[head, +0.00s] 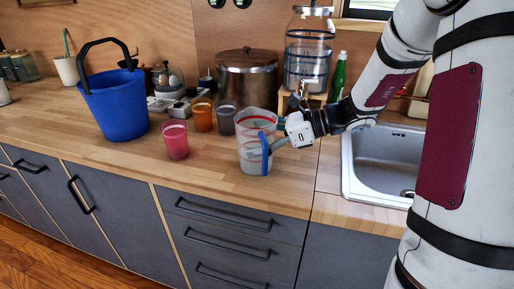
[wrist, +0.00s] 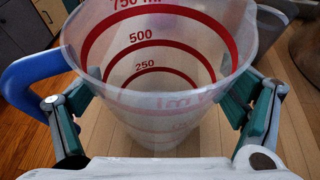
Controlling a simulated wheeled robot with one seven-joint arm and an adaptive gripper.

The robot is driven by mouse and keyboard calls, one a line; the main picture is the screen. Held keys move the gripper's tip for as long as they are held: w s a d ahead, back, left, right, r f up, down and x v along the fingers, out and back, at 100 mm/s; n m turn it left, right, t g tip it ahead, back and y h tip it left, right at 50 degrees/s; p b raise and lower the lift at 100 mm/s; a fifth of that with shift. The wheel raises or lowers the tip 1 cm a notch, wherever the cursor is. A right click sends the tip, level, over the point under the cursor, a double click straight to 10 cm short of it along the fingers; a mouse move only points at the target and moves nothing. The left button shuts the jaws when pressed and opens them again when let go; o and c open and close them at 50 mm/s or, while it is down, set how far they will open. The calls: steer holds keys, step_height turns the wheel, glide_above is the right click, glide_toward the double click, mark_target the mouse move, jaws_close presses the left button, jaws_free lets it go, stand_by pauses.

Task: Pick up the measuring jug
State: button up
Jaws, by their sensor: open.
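The measuring jug (head: 256,150) is a clear, upright jug with a blue handle and stands on the wooden counter near its front edge. In the wrist view the jug (wrist: 158,72) fills the middle, with red lines marked 250, 500 and 750, and its blue handle (wrist: 35,85) is at the left. My gripper (head: 277,135) is at the jug's right side in the head view. In the wrist view the open gripper (wrist: 160,112) has one teal-padded finger on each side of the jug. I cannot tell whether the fingers touch it.
On the counter (head: 205,175), a pink cup (head: 175,140), an orange cup (head: 203,116) and a grey cup (head: 226,120) stand left of the jug. A blue bucket (head: 115,105) is farther left. A sink (head: 380,165) is at the right. A metal pot (head: 247,75) and glass dispenser (head: 308,50) stand behind.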

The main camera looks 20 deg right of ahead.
steer(key=shift+c, duration=0.5)
steer(key=c, duration=0.9)
steer(key=shift+r, duration=0.1)
steer(key=shift+c, duration=0.2)
